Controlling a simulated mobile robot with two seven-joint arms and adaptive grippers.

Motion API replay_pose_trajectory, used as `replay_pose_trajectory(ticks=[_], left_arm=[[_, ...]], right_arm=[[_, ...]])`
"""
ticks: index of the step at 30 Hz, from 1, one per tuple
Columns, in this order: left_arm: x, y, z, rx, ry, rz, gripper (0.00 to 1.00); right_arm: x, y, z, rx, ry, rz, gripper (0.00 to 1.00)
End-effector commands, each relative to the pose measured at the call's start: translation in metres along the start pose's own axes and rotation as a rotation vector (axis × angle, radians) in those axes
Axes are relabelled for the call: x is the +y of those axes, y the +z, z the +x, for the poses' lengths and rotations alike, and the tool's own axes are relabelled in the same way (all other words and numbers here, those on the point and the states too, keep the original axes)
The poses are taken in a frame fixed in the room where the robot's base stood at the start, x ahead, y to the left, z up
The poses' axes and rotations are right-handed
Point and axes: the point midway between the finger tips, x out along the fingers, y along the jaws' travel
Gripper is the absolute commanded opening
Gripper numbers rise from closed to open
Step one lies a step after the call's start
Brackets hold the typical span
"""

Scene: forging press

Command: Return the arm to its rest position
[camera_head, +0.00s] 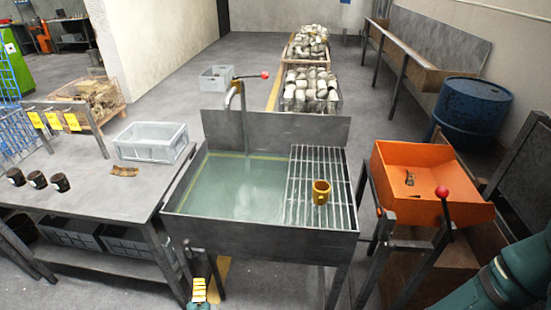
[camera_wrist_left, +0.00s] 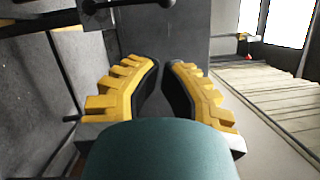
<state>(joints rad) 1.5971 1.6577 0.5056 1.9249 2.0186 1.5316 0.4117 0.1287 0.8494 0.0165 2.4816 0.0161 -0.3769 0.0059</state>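My left gripper (camera_head: 199,290) has yellow fingers and shows low in the head view, in front of the sink's front legs. In the left wrist view its two ribbed yellow fingers (camera_wrist_left: 163,65) stand apart with a gap at the tips. Nothing is between them, so it is open and empty. A teal part of my right arm (camera_head: 515,275) shows at the lower right edge of the head view. The right gripper is out of view.
A water-filled metal sink (camera_head: 190,225) with a grate (camera_head: 335,190) stands close ahead. A brass-coloured cup (camera_head: 321,191) sits on the grate. A grey worktable (camera_head: 85,195) is at left, an orange tray (camera_head: 450,205) and blue barrel (camera_head: 470,105) at right.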

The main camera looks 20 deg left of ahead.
Motion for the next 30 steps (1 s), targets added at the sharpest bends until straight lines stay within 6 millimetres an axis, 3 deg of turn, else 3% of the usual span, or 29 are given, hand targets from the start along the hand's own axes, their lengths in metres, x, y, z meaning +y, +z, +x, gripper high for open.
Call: replay_pose_trajectory(ticks=[5,8,11,14,19,21,24,27,30], left_arm=[[-0.01,-0.016,0.002,0.07,-0.03,0.009,0.0],[-0.032,-0.052,0.002,0.233,-0.103,0.034,0.0],[-0.065,-0.106,-0.01,0.481,-0.223,0.087,0.0],[-0.097,-0.16,-0.041,0.764,-0.375,0.171,0.0],[-0.135,-0.225,-0.129,1.266,-0.713,0.39,0.0],[-0.139,-0.236,-0.17,1.46,-0.883,0.514,0.0],[-0.134,-0.236,-0.219,1.693,-1.148,0.717,0.0],[-0.119,-0.223,-0.249,1.863,-1.442,0.951,0.0],[-0.104,-0.206,-0.259,1.951,-1.763,1.213,0.0]], right_arm=[[0.0,0.0,0.001,0.0,0.0,0.0,0.0],[0.001,0.001,0.002,-0.001,0.0,0.0,0.0],[0.001,0.001,0.003,-0.002,0.0,-0.001,0.0],[0.002,0.002,0.005,-0.003,0.0,-0.001,0.0],[0.003,0.003,0.008,-0.006,0.0,-0.002,0.0],[0.003,0.004,0.009,-0.007,0.0,-0.002,0.0],[0.004,0.005,0.011,-0.009,0.0,-0.003,0.0],[0.005,0.006,0.013,-0.011,-0.001,-0.003,0.0],[0.005,0.006,0.015,-0.012,-0.001,-0.004,0.0]])
